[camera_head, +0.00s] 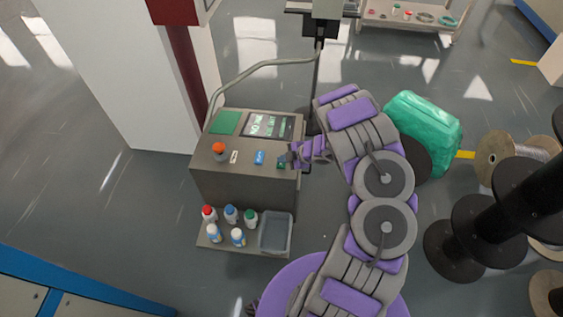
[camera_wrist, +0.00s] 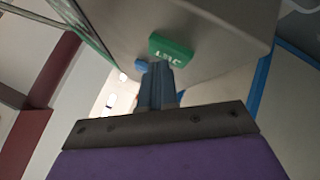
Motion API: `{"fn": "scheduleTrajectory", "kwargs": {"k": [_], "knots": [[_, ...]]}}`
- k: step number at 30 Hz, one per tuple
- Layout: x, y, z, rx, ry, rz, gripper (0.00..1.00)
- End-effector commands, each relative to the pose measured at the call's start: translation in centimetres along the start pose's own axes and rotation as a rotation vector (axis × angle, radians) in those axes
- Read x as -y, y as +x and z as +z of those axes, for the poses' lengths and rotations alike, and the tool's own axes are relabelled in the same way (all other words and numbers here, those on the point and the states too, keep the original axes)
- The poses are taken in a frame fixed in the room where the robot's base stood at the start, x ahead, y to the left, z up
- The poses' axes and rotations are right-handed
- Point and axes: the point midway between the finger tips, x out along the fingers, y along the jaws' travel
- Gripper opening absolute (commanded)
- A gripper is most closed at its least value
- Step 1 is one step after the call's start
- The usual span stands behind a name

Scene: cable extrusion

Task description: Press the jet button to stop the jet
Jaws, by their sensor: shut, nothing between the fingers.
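The jet button (camera_wrist: 171,48) is a green block with white lettering on the machine's face, seen upside down in the wrist view. In the head view the green button (camera_head: 281,163) sits at the right end of the control panel. My gripper (camera_head: 291,157) is shut and empty right beside it, at the panel's right edge. In the wrist view the gripper's fingertips (camera_wrist: 160,68) are just below the green button. I cannot tell whether they touch it. A blue button (camera_wrist: 141,65) is partly hidden beside the fingers; it also shows in the head view (camera_head: 259,158).
A shelf with several bottles (camera_head: 231,213) and a grey tray (camera_head: 276,232) is below. Cable spools (camera_head: 475,230) stand at right.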

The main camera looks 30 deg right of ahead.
Motion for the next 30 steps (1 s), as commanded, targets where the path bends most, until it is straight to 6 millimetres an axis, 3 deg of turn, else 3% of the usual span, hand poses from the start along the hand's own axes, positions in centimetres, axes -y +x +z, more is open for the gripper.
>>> {"fn": "scheduleTrajectory", "kwargs": {"k": [23, 30], "knots": [[-0.9, -1.3, -0.9, 0.000, 0.000, 0.000, 0.00], [-1.9, -2.5, -1.8, 0.001, -0.001, 0.000, 0.00]]}}
